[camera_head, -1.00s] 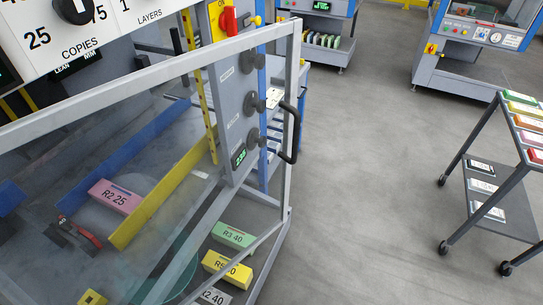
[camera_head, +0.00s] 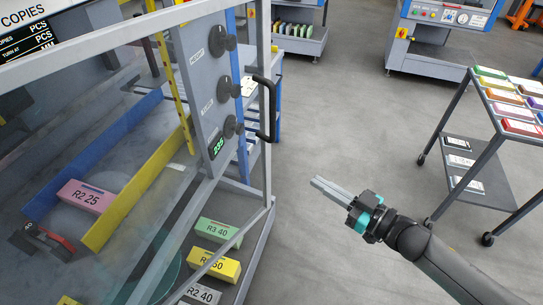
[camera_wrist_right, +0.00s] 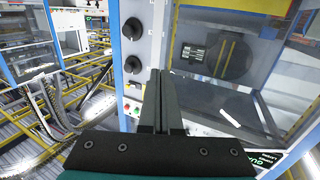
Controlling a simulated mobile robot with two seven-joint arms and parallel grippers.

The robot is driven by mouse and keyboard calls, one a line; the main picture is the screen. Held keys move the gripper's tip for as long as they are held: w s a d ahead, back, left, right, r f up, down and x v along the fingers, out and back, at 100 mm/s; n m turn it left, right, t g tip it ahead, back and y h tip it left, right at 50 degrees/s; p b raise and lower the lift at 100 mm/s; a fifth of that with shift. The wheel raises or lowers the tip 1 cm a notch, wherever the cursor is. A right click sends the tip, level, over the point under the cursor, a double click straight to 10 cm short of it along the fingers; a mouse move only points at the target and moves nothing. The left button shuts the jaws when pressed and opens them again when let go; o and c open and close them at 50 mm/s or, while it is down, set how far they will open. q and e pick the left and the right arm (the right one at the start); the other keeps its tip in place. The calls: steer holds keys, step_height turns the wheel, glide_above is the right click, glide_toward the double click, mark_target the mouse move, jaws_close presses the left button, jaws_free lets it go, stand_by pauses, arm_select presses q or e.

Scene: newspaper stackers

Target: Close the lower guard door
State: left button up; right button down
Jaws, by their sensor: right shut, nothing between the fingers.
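The lower guard door, a clear panel in a grey metal frame (camera_head: 267,160), fills the left of the head view. It stands out at an angle across the machine, and the floor and bundles show through and below it. Its black bar handle (camera_head: 272,110) is on the right upright. My right gripper (camera_head: 317,184) is shut and empty, in the air to the right of the door and below the handle, apart from both. In the right wrist view its two dark fingers (camera_wrist_right: 160,98) lie together, with a grey-framed clear panel behind. My left gripper is out of view.
Behind the door are a pink bundle (camera_head: 87,196) and a yellow guide (camera_head: 137,190). Green (camera_head: 217,232) and yellow (camera_head: 213,264) bundles lie low by the frame. A cart (camera_head: 485,150) stands at right. Floor between is clear.

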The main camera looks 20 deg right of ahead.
mark_target(261, 148)
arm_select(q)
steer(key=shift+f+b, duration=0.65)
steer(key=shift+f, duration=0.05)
arm_select(e)
steer(key=shift+y, duration=0.3)
steer(key=x, duration=0.9)
steer(key=r+x, duration=0.1)
steer(key=x, duration=0.4)
steer(key=shift+s+a+r, duration=0.1)
steer(key=shift+a, duration=0.3)
